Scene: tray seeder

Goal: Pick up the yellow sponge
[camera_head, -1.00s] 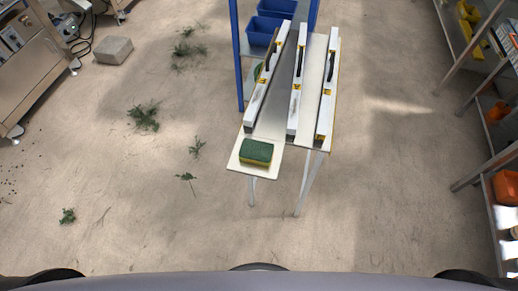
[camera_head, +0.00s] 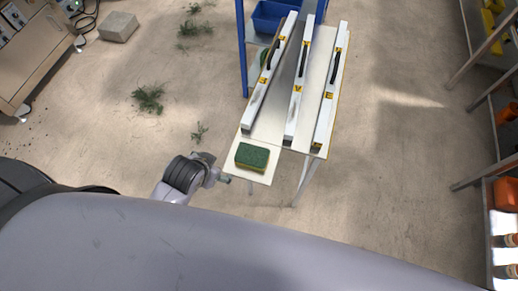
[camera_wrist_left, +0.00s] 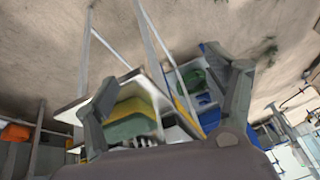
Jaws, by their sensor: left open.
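The yellow sponge (camera_head: 252,157) with a green top lies flat on the near left corner of the white board (camera_head: 262,178). In the left wrist view the sponge (camera_wrist_left: 128,118) shows its yellow and green layers, upside down, between the fingers and nearer the left one. My left gripper (camera_head: 224,179) is just left of the board's near corner in the head view, apart from the sponge. Its two fingers are spread in the wrist view (camera_wrist_left: 165,100), with nothing held. My right gripper is not in view.
A blue post (camera_head: 241,50) and a blue bin (camera_head: 270,17) stand at the back. Shelves with orange items (camera_head: 506,193) line the right side. The floor left of the board is mostly clear, with scattered green plants (camera_head: 150,98).

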